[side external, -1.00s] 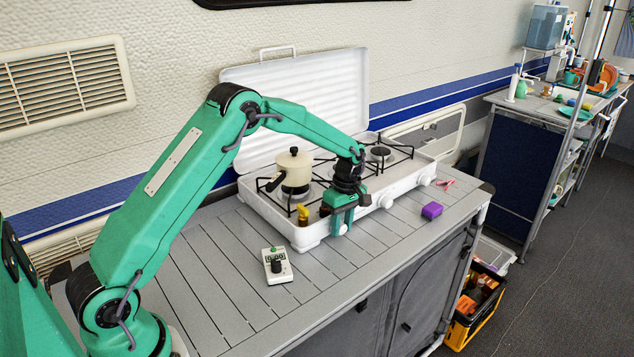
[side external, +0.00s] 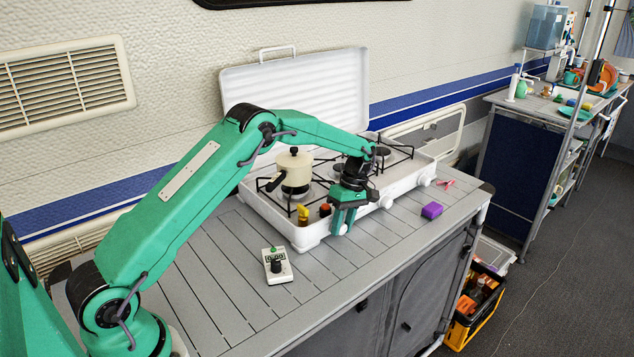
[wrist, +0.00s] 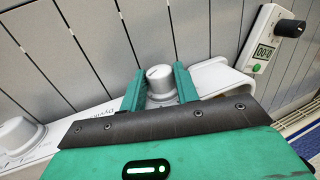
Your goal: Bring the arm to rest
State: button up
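My gripper (side external: 343,219) is low at the front edge of the white camping stove (side external: 316,232), near its front left corner. In the wrist view, the two green fingers (wrist: 158,80) are apart. A white stove knob (wrist: 160,78) shows between them, with gaps on both sides. I cannot tell whether the knob lies between the fingers or just beyond their tips. Nothing is held. My arm is raised, bent at the elbow and stretched out over the counter (side external: 215,290).
A cream pot (side external: 295,177) stands on the left burner. Small yellow (side external: 303,214) and red (side external: 325,209) items are beside my gripper. A timer (side external: 277,266), purple block (side external: 432,210) and pink item (side external: 446,184) lie on the counter. The counter's front left is clear.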

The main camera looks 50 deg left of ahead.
jog(key=o, duration=1.3)
jog(key=shift+o, duration=0.2)
jog(key=shift+r, duration=0.1)
jog(key=v, duration=0.6)
jog(key=shift+r, duration=0.45)
jog(key=shift+s, duration=0.2)
